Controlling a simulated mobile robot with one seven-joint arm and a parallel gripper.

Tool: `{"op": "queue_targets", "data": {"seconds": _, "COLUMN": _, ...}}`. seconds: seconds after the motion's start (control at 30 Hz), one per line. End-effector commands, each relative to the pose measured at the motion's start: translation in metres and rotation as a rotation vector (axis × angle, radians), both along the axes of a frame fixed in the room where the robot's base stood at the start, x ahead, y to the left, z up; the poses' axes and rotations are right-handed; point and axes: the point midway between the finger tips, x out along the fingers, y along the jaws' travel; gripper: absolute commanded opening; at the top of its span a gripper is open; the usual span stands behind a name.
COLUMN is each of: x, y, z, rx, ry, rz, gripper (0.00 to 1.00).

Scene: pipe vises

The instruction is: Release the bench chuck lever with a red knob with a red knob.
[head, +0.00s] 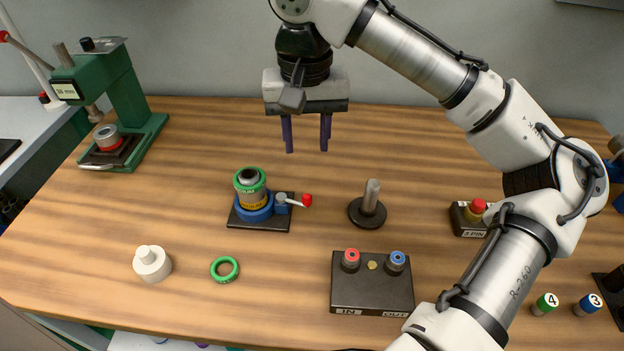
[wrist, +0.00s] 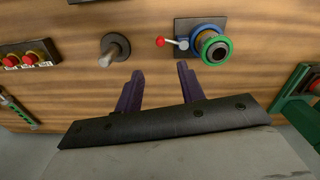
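The bench chuck (head: 256,214) is a blue ring on a black base plate, near the middle of the wooden bench. A cylinder with a green ring and a yellow band (head: 251,187) stands upright in it. Its lever with a red knob (head: 307,200) points right from the chuck in the head view. In the wrist view the chuck (wrist: 212,46) is at the upper right, with the red knob (wrist: 160,42) to its left. My gripper (head: 307,150) hangs above the back of the bench, fingers apart and empty, clear of the lever.
A metal post on a round base (head: 368,207) stands right of the chuck. A block with red and blue ports (head: 372,283) is at the front. A green press (head: 122,105) stands at the back left. A green ring (head: 224,269) and white cap (head: 152,263) lie front left.

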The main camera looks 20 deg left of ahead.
Motion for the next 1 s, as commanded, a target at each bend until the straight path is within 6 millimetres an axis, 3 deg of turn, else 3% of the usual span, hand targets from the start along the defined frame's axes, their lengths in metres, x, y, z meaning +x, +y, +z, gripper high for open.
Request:
{"op": "queue_targets", "data": {"seconds": 0.4, "x": -0.001, "y": -0.001, "z": -0.083, "rx": 0.000, "ry": 0.002, "rz": 0.001, "gripper": 0.39}}
{"op": "queue_targets", "data": {"seconds": 0.6, "x": -0.001, "y": 0.000, "z": -0.114, "rx": 0.000, "ry": 0.001, "rz": 0.002, "gripper": 0.39}}
{"op": "queue_targets", "data": {"seconds": 1.0, "x": -0.001, "y": 0.000, "z": -0.128, "rx": 0.002, "ry": 0.000, "rz": 0.002, "gripper": 0.39}}
